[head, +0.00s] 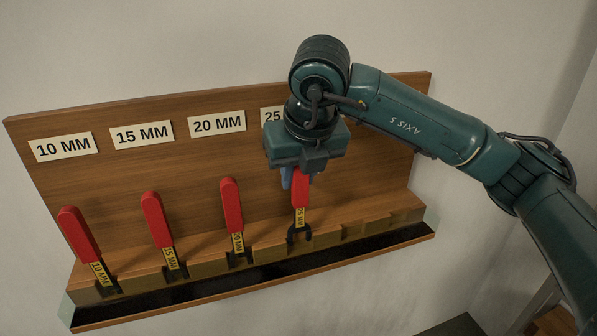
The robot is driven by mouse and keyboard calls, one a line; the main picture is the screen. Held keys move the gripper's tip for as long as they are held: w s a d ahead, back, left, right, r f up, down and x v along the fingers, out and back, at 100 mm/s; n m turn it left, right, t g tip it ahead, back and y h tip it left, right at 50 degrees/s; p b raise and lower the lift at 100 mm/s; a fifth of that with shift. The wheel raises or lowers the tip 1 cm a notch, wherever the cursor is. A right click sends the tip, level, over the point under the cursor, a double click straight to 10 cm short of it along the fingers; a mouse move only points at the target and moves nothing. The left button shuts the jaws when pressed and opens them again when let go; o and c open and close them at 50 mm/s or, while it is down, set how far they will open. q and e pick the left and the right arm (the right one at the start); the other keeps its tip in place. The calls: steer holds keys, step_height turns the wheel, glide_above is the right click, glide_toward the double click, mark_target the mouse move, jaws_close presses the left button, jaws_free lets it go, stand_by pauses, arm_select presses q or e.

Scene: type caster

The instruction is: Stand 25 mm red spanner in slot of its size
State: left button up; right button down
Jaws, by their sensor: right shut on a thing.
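The red-handled spanner (300,200), with a yellow tag that appears to read 25 MM, is upright with its black open jaw down. My right gripper (294,180) is shut on the top of its red handle from above. The jaw is at the fourth slot (300,243) of the wooden rack, below the partly covered "25" label (272,116). I cannot tell whether the jaw is fully seated in the slot or just above it. My left gripper is not in view.
Red spanners tagged 10 MM (80,235), 15 MM (157,220) and 20 MM (232,205) stand in slots to the left. The wooden rack's backboard (110,190) rises behind them. The ledge right of the held spanner (365,228) is free of spanners.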

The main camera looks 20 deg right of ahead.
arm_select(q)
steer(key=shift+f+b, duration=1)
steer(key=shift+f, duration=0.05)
arm_select(e)
steer(key=shift+f, duration=1.1)
steer(key=c, duration=1.1)
jaws_free()
steer(key=shift+s+r, duration=0.15)
steer(key=shift+r, duration=0.3)
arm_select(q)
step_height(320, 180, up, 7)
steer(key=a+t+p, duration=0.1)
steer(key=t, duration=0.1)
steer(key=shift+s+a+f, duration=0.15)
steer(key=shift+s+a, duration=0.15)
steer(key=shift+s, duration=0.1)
arm_select(e)
steer(key=v, duration=1.2)
steer(key=shift+s+r, duration=0.1)
steer(key=shift+s, duration=0.05)
